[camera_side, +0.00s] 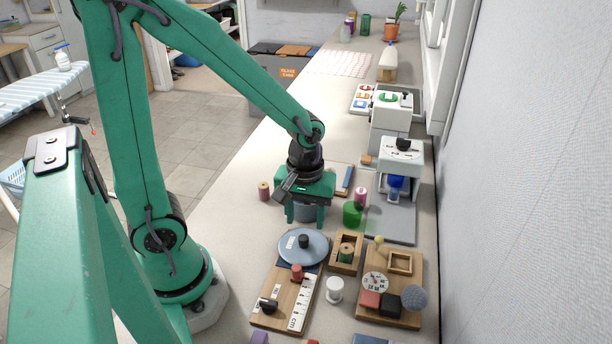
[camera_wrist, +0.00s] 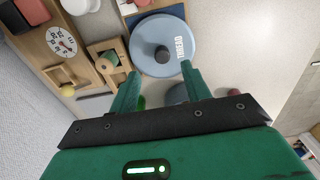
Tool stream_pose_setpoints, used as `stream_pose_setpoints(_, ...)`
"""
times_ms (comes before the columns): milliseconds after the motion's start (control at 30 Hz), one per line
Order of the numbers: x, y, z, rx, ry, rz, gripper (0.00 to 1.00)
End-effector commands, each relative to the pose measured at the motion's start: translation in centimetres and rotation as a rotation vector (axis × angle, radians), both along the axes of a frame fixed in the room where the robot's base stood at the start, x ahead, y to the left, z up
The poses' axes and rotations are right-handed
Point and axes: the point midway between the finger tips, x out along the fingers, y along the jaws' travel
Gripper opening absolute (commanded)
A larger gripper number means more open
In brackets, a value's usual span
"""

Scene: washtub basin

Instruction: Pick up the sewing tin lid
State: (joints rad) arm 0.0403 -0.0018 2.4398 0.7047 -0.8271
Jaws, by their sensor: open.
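The sewing tin lid (camera_side: 290,250) is a blue-grey disc with a dark round knob, lying at the far end of a wooden board. In the wrist view the lid (camera_wrist: 178,60) shows the word THREAD, and its knob stands upright. My gripper (camera_side: 305,218) points down beyond the lid in the side view, apart from it as far as I can tell. In the wrist view my gripper (camera_wrist: 160,72) has its two fingers apart, with the lid ahead of their tips. A blue-grey round tin (camera_side: 305,211) shows between or behind the fingers, partly hidden.
A wooden holder with a green spool (camera_side: 346,252) stands close right of the lid. A red peg (camera_side: 297,273) and white ruler (camera_side: 304,302) are on the lid's board. A green object (camera_side: 352,214) and pink spool (camera_side: 361,196) stand right of my gripper.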

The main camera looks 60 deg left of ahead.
Motion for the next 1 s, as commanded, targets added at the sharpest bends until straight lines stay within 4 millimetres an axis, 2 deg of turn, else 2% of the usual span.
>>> stream_pose_setpoints(333, 0.0, 0.1, -0.7, 0.0, 0.0, 0.0, 0.48)
stream_pose_setpoints(800, -0.3, 0.3, -4.8, 0.0, 0.001, -0.001, 0.48)
stream_pose_setpoints(1000, -0.3, 0.3, -5.4, 0.0, 0.0, -0.001, 0.48)
